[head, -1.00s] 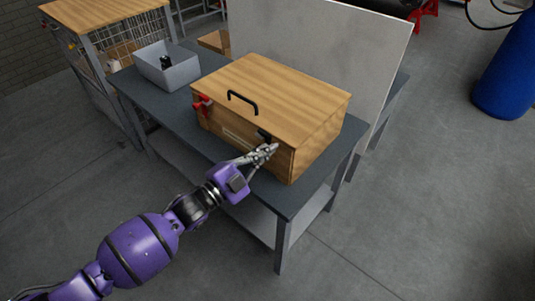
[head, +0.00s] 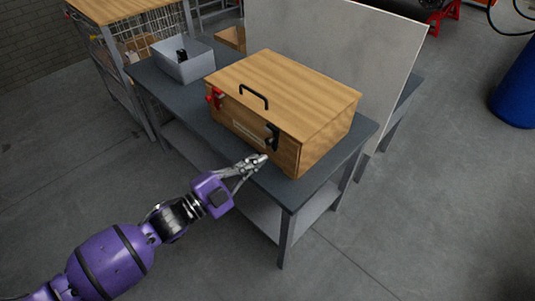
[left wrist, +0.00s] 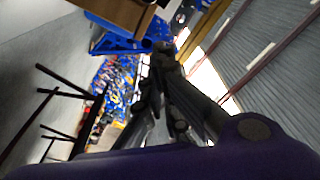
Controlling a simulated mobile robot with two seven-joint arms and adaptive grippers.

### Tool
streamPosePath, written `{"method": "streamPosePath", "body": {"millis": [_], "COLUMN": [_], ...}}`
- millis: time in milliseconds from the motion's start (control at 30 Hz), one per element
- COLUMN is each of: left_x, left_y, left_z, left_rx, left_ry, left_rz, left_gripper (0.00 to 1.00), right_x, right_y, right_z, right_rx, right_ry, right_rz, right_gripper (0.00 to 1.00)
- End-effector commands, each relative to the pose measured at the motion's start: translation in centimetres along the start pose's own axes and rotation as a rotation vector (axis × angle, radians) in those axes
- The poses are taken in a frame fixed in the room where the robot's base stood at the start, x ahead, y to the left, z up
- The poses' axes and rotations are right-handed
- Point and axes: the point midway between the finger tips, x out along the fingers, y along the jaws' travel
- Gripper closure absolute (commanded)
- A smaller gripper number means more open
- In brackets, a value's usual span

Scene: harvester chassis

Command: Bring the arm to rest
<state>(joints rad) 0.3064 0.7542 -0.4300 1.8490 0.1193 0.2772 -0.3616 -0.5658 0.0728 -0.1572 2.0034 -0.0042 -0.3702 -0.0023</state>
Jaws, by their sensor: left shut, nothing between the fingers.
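My left arm is purple and comes in from the lower left of the head view. Its gripper (head: 254,163) is shut and empty, in front of the wooden box and apart from it, near the table's front edge. In the left wrist view the shut fingers (left wrist: 165,75) point up the picture with nothing between them. The wooden box (head: 290,85) stands closed on the table, with a black handle on its lid. A red latch (head: 214,97) is on its front left and a black latch (head: 272,137) on its front right. My right gripper is not in view.
The dark table (head: 190,110) holds the box and a grey bin (head: 183,62) with a black item inside. A pale panel (head: 345,60) stands behind the box. A wood-topped wire cage (head: 120,10) is at the back left. The floor at right is clear up to a blue cylinder (head: 519,90).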

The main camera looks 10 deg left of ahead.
Motion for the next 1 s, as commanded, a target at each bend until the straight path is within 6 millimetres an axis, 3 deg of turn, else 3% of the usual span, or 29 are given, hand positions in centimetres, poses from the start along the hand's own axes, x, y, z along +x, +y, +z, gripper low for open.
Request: {"method": "streamPosePath", "body": {"millis": [167, 667, 867, 1000], "left_x": [-0.6, -0.6, -0.5, -3.6], "left_y": [-0.1, -0.1, 0.6, 3.8], "left_z": [0.0, 0.0, 2.5, 4.9], "left_rx": [0.001, -0.005, -0.090, -0.286], "left_ry": [0.000, -0.001, -0.122, -0.330], "left_rz": [0.000, 0.000, 0.024, -0.001], "left_gripper": [1.00, 1.00, 1.00, 1.00], "right_x": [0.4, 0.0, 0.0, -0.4], "right_y": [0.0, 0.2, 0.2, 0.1], "right_z": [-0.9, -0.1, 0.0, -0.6], "right_rx": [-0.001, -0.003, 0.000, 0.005], "right_ry": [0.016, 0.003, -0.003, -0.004], "right_rz": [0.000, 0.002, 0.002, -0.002], "right_gripper": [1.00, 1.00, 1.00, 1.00]}}
